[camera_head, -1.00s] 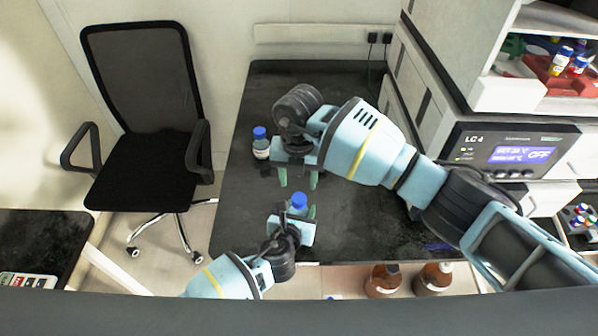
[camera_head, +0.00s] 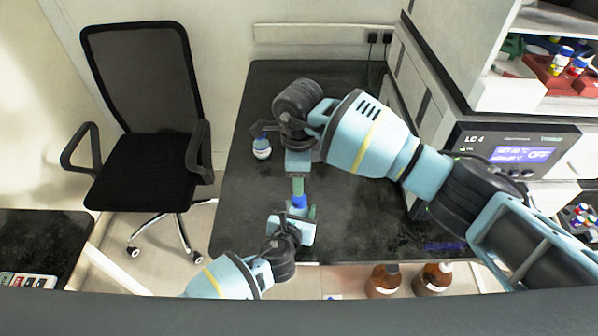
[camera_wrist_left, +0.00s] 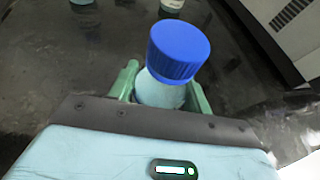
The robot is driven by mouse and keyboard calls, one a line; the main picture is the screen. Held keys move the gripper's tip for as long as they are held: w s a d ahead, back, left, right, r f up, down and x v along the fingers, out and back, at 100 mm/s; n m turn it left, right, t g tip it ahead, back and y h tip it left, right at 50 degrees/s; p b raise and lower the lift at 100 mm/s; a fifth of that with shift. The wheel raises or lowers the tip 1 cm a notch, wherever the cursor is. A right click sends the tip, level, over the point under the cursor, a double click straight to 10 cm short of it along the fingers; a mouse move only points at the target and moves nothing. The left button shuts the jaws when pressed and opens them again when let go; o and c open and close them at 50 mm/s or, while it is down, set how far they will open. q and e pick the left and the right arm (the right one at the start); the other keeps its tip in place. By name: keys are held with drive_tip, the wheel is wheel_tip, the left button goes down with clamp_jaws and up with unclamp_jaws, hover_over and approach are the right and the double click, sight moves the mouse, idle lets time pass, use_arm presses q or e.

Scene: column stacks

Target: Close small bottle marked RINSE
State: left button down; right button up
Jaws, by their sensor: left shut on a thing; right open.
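A small bottle with a blue cap (camera_head: 298,202) is held in my left gripper (camera_head: 303,212) over the dark bench. In the left wrist view the blue cap (camera_wrist_left: 179,50) sits on top of the bottle neck, and the green fingers (camera_wrist_left: 166,88) are shut on either side of the bottle body (camera_wrist_left: 160,90). I cannot tell how tightly the cap sits. My right gripper (camera_head: 298,187) is open, fingers pointing toward the cap from just behind it; I cannot tell whether they touch it. No RINSE marking is readable.
Another small bottle (camera_head: 262,150) stands on the bench (camera_head: 350,225) to the left, its cap largely hidden by a dark part of my right wrist. Brown bottles (camera_head: 383,281) stand below the front edge. The LC4 instrument (camera_head: 515,150) is at right, an office chair (camera_head: 150,160) at left.

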sight(299, 198)
drive_tip(key=n, duration=0.5)
drive_tip(key=shift+r, duration=0.1)
drive_tip(key=n, duration=0.4)
drive_tip(key=shift+r, duration=0.15)
drive_tip(key=shift+f, duration=4.05)
drive_tip(key=shift+c, duration=0.4)
drive_tip(key=c, duration=0.9)
drive_tip(key=m, duration=0.6)
